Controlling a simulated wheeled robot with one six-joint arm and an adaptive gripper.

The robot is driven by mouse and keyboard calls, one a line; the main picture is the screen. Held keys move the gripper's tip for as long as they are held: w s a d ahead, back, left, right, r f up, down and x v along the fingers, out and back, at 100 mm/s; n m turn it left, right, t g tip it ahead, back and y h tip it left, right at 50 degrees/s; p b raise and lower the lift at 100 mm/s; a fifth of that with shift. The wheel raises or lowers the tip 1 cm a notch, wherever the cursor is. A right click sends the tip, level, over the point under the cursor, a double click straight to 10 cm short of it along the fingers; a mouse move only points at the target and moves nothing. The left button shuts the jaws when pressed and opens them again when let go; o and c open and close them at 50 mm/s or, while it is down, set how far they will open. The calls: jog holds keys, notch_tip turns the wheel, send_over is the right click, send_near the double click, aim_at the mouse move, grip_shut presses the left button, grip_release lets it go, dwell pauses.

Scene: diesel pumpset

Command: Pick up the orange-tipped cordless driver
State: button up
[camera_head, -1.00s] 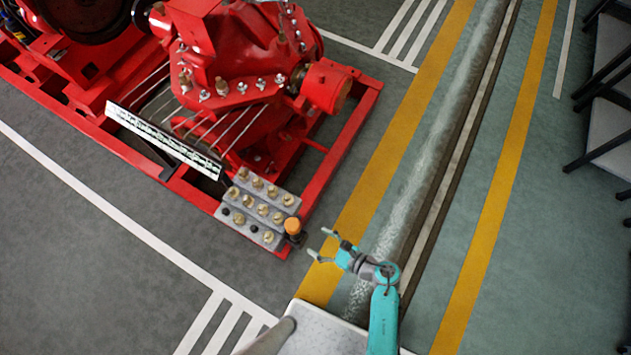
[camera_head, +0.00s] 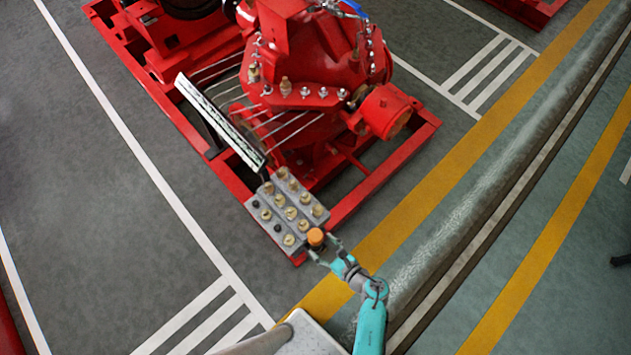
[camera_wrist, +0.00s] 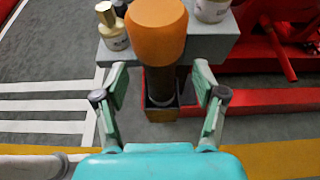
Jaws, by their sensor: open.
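The orange-tipped driver (camera_head: 316,237) stands upright at the corner of the grey stepped rack. In the wrist view, its orange end (camera_wrist: 157,30) is large and close, with a dark shaft below that goes down into a small dark holder (camera_wrist: 160,112). My gripper (camera_head: 325,248) is open at the driver, on the rack's near side. In the wrist view, my gripper's two fingers (camera_wrist: 161,80) stand left and right of the dark shaft, below the orange end, with gaps on both sides. The driver's lower end is hidden in the holder.
The grey stepped rack (camera_head: 263,213) holds several brass fittings and dark plugs close beside the driver. The red pumpset (camera_head: 310,60) and its red base frame (camera_head: 385,177) lie behind. A large grey pipe (camera_head: 480,220) runs along the right. Floor at the left is clear.

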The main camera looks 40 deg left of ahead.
jog(key=shift+x, duration=1.45)
grip_shut()
jog(key=shift+r, duration=0.1)
